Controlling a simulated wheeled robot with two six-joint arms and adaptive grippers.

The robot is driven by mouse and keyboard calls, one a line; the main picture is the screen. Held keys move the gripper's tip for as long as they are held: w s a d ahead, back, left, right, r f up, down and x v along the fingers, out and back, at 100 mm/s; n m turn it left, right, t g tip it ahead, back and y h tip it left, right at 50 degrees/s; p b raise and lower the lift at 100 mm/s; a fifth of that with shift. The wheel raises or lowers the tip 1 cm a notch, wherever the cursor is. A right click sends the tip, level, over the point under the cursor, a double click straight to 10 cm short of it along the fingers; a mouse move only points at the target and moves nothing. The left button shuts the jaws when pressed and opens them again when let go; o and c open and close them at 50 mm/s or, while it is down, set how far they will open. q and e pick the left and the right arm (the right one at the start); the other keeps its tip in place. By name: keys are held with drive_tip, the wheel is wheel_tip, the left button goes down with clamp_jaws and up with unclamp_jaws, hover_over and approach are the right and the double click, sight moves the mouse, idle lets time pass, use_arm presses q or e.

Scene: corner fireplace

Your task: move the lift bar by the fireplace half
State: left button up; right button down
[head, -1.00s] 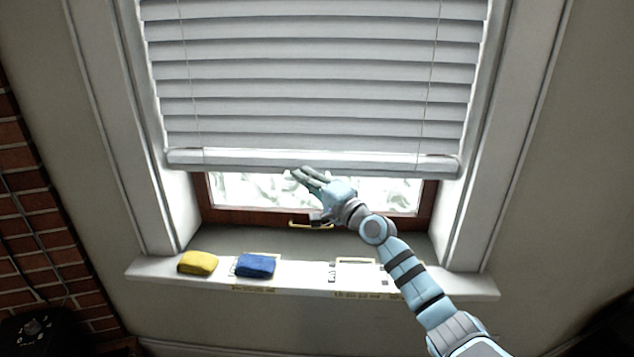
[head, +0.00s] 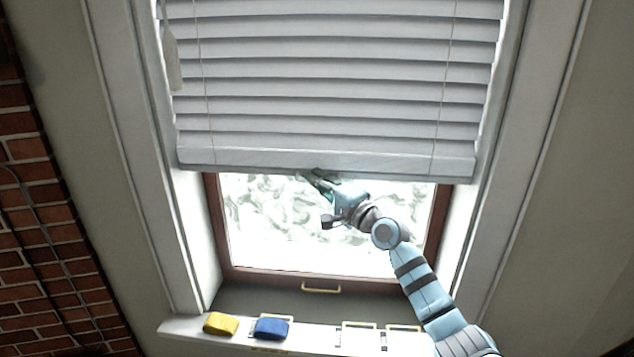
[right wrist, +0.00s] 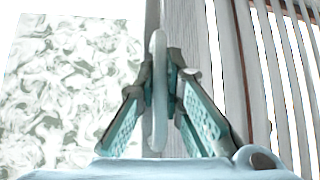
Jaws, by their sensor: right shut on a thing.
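The white slatted blind (head: 330,85) hangs partway down the window. Its pale bottom rail, the lift bar (head: 240,158), lies level across the opening, with bare glass (head: 290,225) below it. My right gripper (head: 314,175) is at the middle of the rail's lower edge. In the right wrist view my right gripper (right wrist: 160,95) has its two fingers closed on either side of a thin, pale, rounded lip (right wrist: 159,100) at the rail. The fingers hide part of the lip. My left gripper is not in view.
A white sill (head: 190,327) below carries a yellow block (head: 221,324) and a blue block (head: 271,328). A brass handle (head: 321,290) sits on the lower window frame. A brick wall (head: 35,220) stands at the left.

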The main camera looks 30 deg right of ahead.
drive_tip(key=shift+r, duration=0.1)
drive_tip(key=c, duration=1.7)
unclamp_jaws()
drive_tip(key=s, duration=0.5)
drive_tip(key=s+d+f, duration=0.1)
drive_tip(key=s, duration=0.1)
drive_tip(key=shift+s+d, duration=0.1)
drive_tip(key=shift+s, duration=0.15)
drive_tip(key=shift+w, duration=0.1)
